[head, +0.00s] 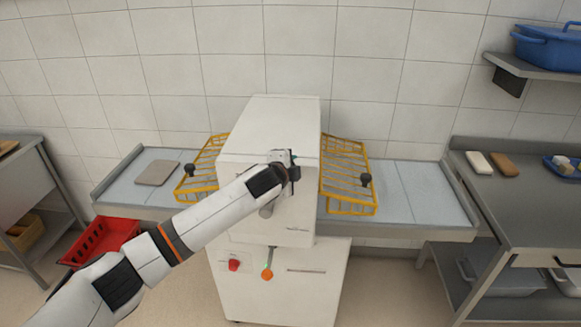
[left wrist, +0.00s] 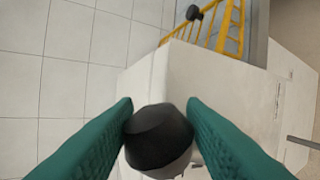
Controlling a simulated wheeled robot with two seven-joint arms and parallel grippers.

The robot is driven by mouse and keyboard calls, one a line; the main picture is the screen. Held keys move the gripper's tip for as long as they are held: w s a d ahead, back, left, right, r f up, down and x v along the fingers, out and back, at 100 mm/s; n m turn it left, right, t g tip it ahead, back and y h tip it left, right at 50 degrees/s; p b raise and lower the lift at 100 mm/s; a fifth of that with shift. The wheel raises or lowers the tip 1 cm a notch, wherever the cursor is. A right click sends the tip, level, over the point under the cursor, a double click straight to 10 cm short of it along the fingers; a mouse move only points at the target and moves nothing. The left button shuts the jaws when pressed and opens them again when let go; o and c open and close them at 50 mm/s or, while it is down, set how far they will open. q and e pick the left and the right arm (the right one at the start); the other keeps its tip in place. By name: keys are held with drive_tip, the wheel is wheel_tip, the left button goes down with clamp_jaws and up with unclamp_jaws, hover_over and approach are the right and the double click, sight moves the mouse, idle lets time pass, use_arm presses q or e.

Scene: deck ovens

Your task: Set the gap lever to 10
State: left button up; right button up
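The gap lever's black knob (left wrist: 158,135) shows in the left wrist view, between the two green fingers of my left gripper (left wrist: 158,110). Both fingers appear to touch the knob's sides, so the gripper looks shut on it. In the head view my left gripper (head: 288,168) is at the front of the white dough sheeter (head: 265,125), near its top. My arm hides the lever and part of the machine's front there. I cannot read any scale or number. My right gripper is not in view.
Yellow wire guards (head: 345,178) with black knobs flank the machine over its side belts (head: 415,190). An orange knob (head: 267,273) and a red button (head: 233,265) sit lower on the front. A red crate (head: 102,240) is at left and a steel table (head: 530,220) at right.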

use_arm(q)
drive_tip(key=o, duration=0.3)
drive_tip(key=shift+o, duration=0.2)
drive_tip(key=b+v, duration=0.2)
drive_tip(key=v, duration=1)
drive_tip(key=shift+b, duration=0.4)
drive_tip(key=shift+a+f, duration=0.1)
drive_tip(key=shift+f, duration=0.05)
